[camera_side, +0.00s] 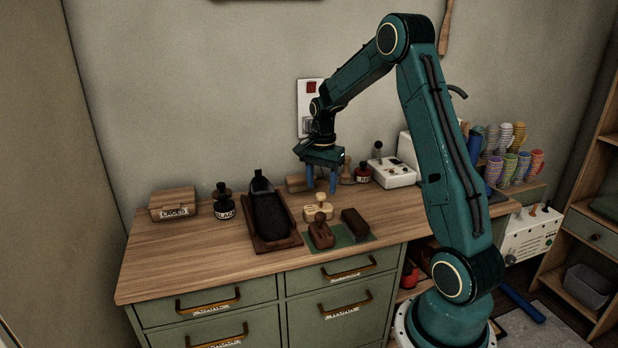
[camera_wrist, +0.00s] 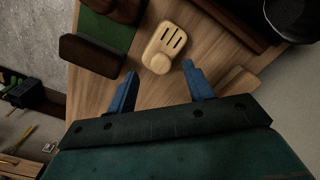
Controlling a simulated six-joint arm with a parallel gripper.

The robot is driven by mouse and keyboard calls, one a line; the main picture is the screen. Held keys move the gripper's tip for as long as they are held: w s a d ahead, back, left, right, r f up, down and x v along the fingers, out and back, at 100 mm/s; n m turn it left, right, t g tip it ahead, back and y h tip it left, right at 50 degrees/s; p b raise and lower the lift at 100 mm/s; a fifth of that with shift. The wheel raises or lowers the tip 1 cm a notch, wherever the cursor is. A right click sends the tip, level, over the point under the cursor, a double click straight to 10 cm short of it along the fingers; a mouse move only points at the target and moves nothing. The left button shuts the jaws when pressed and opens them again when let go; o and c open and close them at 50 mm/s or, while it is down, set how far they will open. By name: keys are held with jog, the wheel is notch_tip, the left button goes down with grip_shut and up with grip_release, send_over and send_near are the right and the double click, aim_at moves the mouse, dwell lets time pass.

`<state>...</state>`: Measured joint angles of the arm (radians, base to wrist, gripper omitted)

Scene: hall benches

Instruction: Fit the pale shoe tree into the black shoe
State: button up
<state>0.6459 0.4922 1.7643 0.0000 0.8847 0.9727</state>
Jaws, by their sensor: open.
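The pale shoe tree (camera_side: 318,213) lies on the bench between the black shoe and a green mat. In the wrist view the pale shoe tree (camera_wrist: 172,38) shows slots and a round knob. The black shoe (camera_side: 267,212) rests in a brown wooden tray (camera_side: 290,241) to its left; part of the shoe (camera_wrist: 292,14) shows at the upper right of the wrist view. My gripper (camera_side: 321,190) is open and empty, fingers pointing down, above and behind the shoe tree. In the wrist view its blue fingers (camera_wrist: 160,73) stand apart, with the knob just beyond them.
A dark brown block (camera_side: 355,224) and a brown knobbed piece (camera_side: 321,233) stand on the green mat (camera_side: 343,240). A black bottle (camera_side: 224,204) and a wooden box (camera_side: 173,204) stand left. A white device (camera_side: 394,172) stands behind right. The bench's front left is clear.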

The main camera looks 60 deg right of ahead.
aim_at(321, 193)
jog(key=shift+d+f, duration=0.1)
jog(key=shift+f, duration=2.2)
grip_shut()
